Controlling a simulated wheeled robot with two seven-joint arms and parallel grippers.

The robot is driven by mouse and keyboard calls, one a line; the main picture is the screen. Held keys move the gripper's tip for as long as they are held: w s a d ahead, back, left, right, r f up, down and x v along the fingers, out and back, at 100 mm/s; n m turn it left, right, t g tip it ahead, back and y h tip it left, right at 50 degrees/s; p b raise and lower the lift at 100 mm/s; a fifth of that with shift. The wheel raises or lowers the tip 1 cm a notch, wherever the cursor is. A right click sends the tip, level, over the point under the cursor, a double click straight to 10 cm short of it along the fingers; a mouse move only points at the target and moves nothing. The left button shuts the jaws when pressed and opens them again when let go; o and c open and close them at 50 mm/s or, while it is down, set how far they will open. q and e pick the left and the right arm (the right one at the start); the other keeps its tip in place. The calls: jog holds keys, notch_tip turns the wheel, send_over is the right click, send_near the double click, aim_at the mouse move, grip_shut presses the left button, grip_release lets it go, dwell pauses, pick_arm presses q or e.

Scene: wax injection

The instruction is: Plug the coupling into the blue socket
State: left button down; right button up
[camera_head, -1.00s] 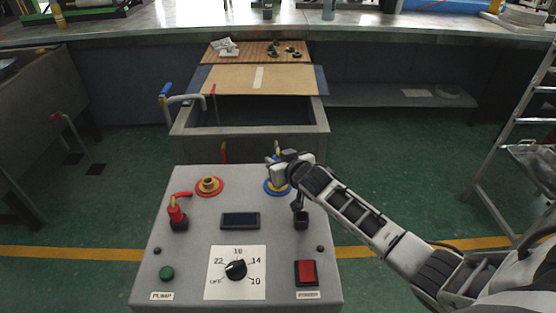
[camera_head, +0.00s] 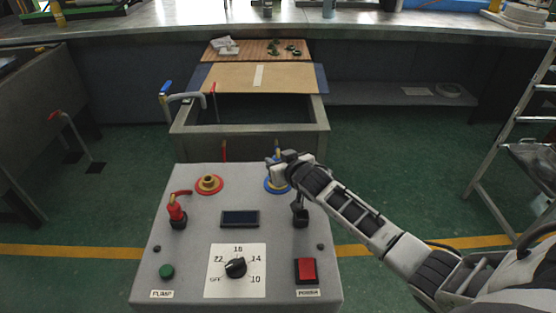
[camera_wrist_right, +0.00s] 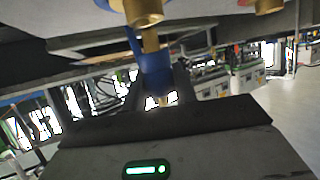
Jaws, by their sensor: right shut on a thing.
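The blue socket is a brass fitting with a blue ring (camera_head: 268,187) at the back right of the grey panel. My right gripper (camera_head: 279,172) is over it and hides most of it. In the right wrist view my gripper (camera_wrist_right: 160,88) is shut on the blue coupling (camera_wrist_right: 154,62). The coupling's brass end (camera_wrist_right: 150,40) points at a larger brass fitting (camera_wrist_right: 144,12) at the panel and appears to meet it. How deep it sits, I cannot tell. My left gripper is not in view.
The panel (camera_head: 190,255) also carries a red-ringed brass socket (camera_head: 209,184), a red coupling (camera_head: 176,212) in a holder, a black holder (camera_head: 300,215), a dial (camera_head: 236,267) and a red switch (camera_head: 306,270). A grey tank (camera_head: 250,145) stands behind. A ladder (camera_head: 510,130) is at right.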

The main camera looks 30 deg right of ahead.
jog(key=shift+f, duration=0.4)
jog(key=shift+f+b, duration=0.3)
jog(key=shift+b, duration=0.15)
jog(key=o, duration=1.1)
